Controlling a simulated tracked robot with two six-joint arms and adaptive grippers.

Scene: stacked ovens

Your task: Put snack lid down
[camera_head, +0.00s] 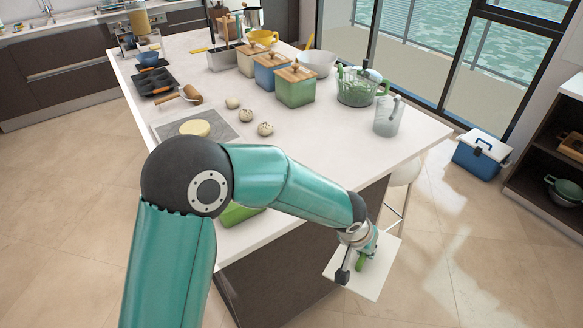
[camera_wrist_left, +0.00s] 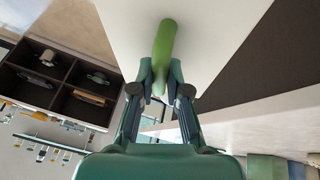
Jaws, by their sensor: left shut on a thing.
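The snack lid (camera_head: 345,284) is a flat white panel with a green handle. My left gripper (camera_head: 360,254) is shut on that handle and holds the lid beyond the counter's front right corner, over the floor. In the left wrist view the gripper (camera_wrist_left: 160,82) has its fingers on both sides of the green handle, and the white lid (camera_wrist_left: 215,30) spreads behind it. A green container (camera_head: 238,213) on the counter's near edge is mostly hidden behind my left arm; its inside cannot be seen. My right gripper is not in view.
The white counter (camera_head: 330,145) has clear room at its front right. Lidded boxes (camera_head: 295,88), a green-handled pot (camera_head: 357,86), a clear pitcher (camera_head: 388,117), dough balls (camera_head: 265,129) and a grey mat (camera_head: 222,129) stand farther back. A blue cooler (camera_head: 478,156) is on the floor.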

